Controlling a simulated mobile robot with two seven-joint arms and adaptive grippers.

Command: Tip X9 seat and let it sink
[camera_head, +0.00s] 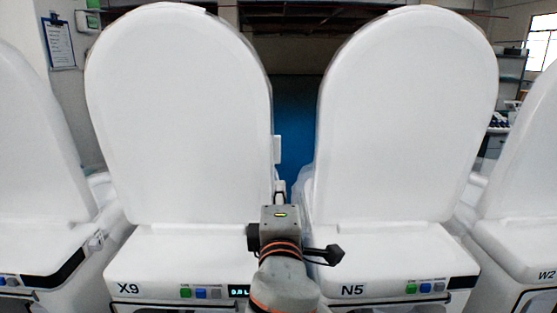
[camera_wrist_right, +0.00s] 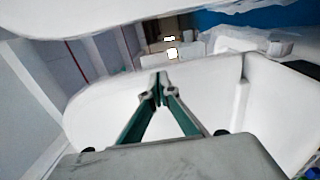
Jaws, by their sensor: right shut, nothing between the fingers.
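The X9 seat cannot be told apart from the lid in the head view. My right gripper (camera_head: 280,188) reaches into the gap just right of the X9 lid, near its lower right edge; its wrist hides much of it. My left gripper is out of view.
The N5 toilet (camera_head: 405,115) stands close on the right, lid also upright, leaving a narrow gap. More toilets stand at both sides, including W2 (camera_head: 525,235). Button panels (camera_head: 201,293) line the fronts. A clipboard (camera_head: 59,42) hangs at the back left.

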